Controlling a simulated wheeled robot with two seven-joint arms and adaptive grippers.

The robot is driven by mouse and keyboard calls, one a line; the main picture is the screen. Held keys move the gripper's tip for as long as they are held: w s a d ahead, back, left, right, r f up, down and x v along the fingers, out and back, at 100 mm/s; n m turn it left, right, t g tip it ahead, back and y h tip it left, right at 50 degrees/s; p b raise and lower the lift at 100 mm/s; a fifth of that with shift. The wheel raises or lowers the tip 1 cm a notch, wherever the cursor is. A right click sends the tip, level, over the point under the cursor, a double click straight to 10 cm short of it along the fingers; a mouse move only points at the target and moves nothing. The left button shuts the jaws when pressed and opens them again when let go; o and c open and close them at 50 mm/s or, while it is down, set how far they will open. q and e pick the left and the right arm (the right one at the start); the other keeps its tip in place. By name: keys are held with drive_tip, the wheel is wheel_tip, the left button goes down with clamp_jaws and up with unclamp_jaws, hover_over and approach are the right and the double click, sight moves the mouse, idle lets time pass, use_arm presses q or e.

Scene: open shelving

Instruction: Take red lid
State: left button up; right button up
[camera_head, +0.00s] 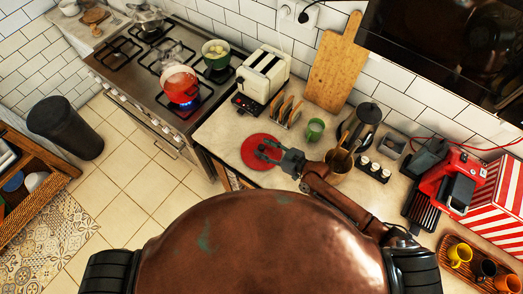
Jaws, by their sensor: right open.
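Whether the fingers touch the lid cannot be told. A red pot (179,84) stands on a lit burner of the stove. My left gripper is not in view.
A toaster (262,76), a toast rack (287,111) and a green cup (315,129) stand behind the lid. A brown pot (339,164) with utensils is close to my right forearm. A green pot (215,55) sits on the stove (130,77). Counter left of the lid is clear.

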drive_tip(key=shift+x, duration=0.9)
drive_tip(key=shift+c, duration=0.2)
clamp_jaws()
